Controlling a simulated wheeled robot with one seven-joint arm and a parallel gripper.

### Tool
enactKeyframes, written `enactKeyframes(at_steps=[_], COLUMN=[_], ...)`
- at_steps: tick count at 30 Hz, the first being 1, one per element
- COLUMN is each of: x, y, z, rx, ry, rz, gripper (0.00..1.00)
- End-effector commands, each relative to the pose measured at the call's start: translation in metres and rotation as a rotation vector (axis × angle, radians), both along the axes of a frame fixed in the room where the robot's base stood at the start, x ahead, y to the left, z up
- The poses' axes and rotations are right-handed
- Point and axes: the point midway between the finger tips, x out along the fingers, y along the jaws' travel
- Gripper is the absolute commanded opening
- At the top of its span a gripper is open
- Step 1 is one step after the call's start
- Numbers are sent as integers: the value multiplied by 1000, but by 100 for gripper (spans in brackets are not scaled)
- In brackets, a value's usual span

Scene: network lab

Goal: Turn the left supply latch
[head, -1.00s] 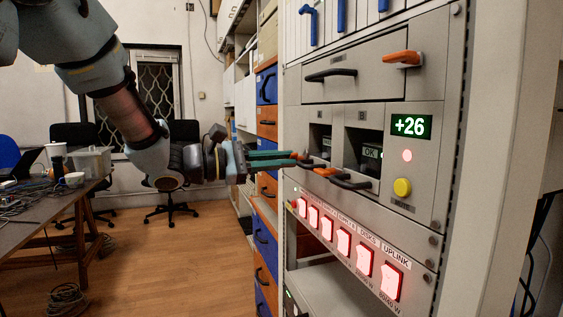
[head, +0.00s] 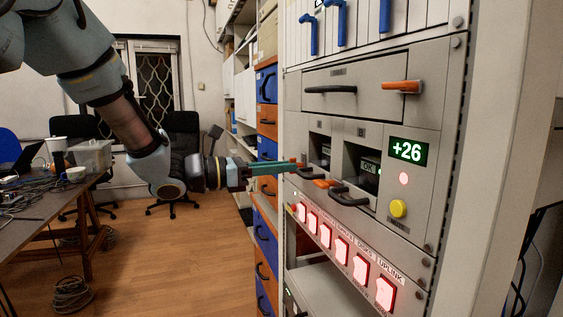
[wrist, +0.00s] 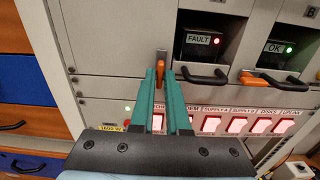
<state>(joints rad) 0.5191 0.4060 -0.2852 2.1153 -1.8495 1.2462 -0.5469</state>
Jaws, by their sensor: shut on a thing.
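The left supply latch is a small orange lever (wrist: 161,62). It stands roughly upright in the wrist view, left of the black handle (wrist: 205,77) of the left supply bay, which is labelled FAULT and shows a red light. My gripper (wrist: 161,75) has its green fingertips closed on the latch from either side. In the head view my gripper (head: 294,167) reaches the rack from the left, and its tips partly hide the latch. The right supply's orange latch (wrist: 250,78) lies nearly flat beside its bay, labelled OK with a green light.
A row of lit red switches (head: 341,250) runs below the bays. A display (head: 408,151) reads +26, above a yellow button (head: 398,208). A drawer with a black handle (head: 330,89) and another orange latch (head: 401,86) is above. Open floor lies left.

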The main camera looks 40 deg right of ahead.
Motion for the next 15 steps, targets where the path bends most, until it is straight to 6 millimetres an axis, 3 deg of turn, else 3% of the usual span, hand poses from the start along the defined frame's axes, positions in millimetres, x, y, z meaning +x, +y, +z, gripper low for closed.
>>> enactKeyframes(at_steps=[15], x=[0], y=[0], z=[-1], rx=[14], ry=[33], rz=[0], gripper=[0])
